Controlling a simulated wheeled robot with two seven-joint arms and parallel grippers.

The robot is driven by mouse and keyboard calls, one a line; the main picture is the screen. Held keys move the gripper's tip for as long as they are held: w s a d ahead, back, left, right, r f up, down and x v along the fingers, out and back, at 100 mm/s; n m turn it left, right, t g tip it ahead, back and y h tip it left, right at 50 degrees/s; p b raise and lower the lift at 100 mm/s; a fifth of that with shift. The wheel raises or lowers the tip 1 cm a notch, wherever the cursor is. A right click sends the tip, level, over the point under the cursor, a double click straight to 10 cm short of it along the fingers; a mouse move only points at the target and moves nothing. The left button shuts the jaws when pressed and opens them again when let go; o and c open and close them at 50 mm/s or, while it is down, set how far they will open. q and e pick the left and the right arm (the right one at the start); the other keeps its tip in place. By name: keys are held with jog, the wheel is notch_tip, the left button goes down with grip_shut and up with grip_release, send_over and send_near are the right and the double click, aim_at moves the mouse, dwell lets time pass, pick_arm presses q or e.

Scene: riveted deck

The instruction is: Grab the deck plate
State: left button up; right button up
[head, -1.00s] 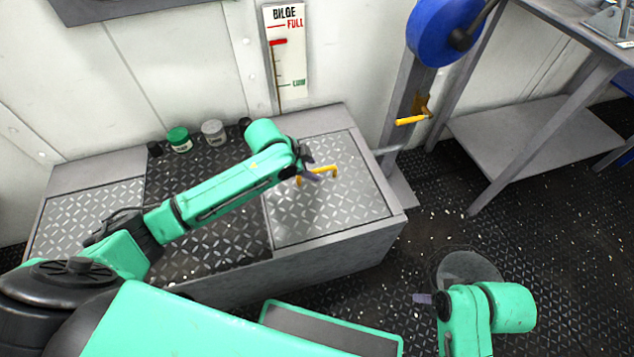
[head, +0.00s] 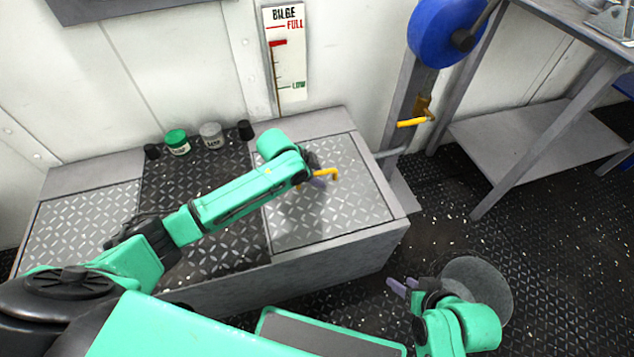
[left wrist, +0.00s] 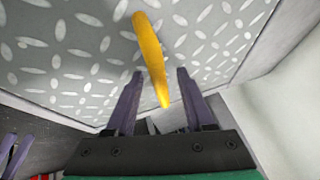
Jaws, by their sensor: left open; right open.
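The deck plate (head: 340,211) is a grey diamond-tread panel on the right part of the raised platform. It carries a yellow handle (head: 331,172), partly hidden by my left wrist in the head view. My left gripper (head: 318,180) is at the handle. In the left wrist view, the handle (left wrist: 150,55) lies between the two spread fingers of my left gripper (left wrist: 158,95), with gaps to both sides. The plate (left wrist: 90,50) is behind it. My right gripper (head: 400,287) is open and empty, low at the right, away from the plate.
A dark tread area (head: 200,185) and another grey plate (head: 85,220) lie left of the deck plate. Several small jars, including a green-lidded one (head: 177,142), stand at the back. A post with a yellow lever (head: 411,123) and a workbench (head: 560,120) are at right.

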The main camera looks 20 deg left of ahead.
pick_arm(q)
jog(key=shift+f, duration=0.1)
jog(key=shift+c, duration=0.2)
grip_shut()
dwell(1.2)
